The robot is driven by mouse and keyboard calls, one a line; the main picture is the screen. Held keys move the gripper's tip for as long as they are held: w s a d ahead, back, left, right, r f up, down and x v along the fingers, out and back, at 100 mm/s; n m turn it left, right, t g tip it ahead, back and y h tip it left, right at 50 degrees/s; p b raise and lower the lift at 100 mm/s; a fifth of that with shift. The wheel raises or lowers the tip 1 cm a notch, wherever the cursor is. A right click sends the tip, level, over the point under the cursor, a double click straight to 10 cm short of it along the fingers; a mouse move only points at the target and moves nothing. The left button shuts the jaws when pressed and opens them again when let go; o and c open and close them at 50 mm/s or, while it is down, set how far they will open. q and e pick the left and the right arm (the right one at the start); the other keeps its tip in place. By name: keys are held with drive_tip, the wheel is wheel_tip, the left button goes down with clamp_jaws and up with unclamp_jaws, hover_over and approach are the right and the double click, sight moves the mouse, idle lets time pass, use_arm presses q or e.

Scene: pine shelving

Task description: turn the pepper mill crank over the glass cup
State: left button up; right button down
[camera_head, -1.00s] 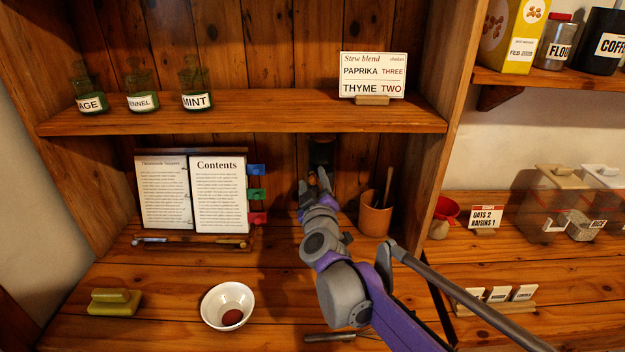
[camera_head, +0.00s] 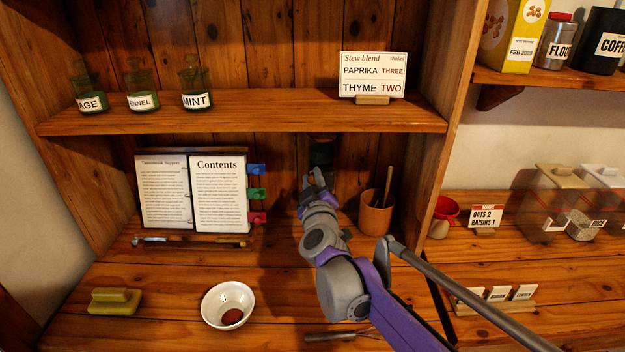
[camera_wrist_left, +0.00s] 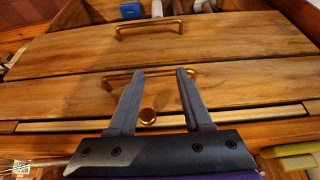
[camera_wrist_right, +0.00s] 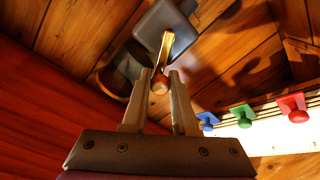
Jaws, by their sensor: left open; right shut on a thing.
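The pepper mill shows as a dark block (camera_head: 321,153) at the back of the lower bay, mostly hidden behind my right gripper (camera_head: 312,180). In the right wrist view its grey square top (camera_wrist_right: 158,24), brass crank arm (camera_wrist_right: 166,48) and wooden knob (camera_wrist_right: 160,86) show. The fingers of my right gripper (camera_wrist_right: 161,76) are shut on the crank knob. A dark rounded shape lies beyond the fingers there; I cannot tell whether it is the mill body or the glass cup. The cup is not clear in the head view. My left gripper (camera_wrist_left: 160,73) is open and empty, in front of wooden drawer fronts.
An open book (camera_head: 218,190) with coloured tabs (camera_head: 256,194) stands left of my right gripper. A brown pot (camera_head: 375,214) stands close on its right. A shelf (camera_head: 250,113) runs above. A white bowl (camera_head: 213,314) and a whisk (camera_head: 335,335) lie in front.

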drive_tip(key=d+m, duration=0.1)
drive_tip(key=m, duration=0.1)
drive_tip(key=d+m+p, duration=0.1)
drive_tip(key=m, duration=0.2)
drive_tip(key=m+p, duration=0.1)
drive_tip(key=m, duration=0.1)
drive_tip(key=shift+d+r+t+h, duration=0.3)
drive_tip(key=shift+d, duration=0.1)
drive_tip(key=m, duration=0.2)
drive_tip(key=d+m, duration=0.1)
drive_tip(key=m, duration=0.1)
drive_tip(key=shift+d+f, duration=0.2)
drive_tip(key=m, duration=0.2)
drive_tip(key=d+f+m, duration=0.1)
drive_tip(key=m, duration=0.1)
drive_tip(key=shift+h, duration=0.3)
drive_tip(key=shift+d+f+m+h+b, duration=0.25)
drive_tip(key=shift+f+m, duration=0.65)
drive_tip(key=shift+m, duration=1.9)
drive_tip(key=shift+d+f+m+h+p, duration=0.1)
drive_tip(key=shift+f+m+h, duration=0.6)
drive_tip(key=shift+m, duration=2.1)
drive_tip(key=shift+d+f+m+h+b, duration=0.15)
drive_tip(key=shift+f+m, duration=0.9)
drive_tip(key=shift+m, duration=1.75)
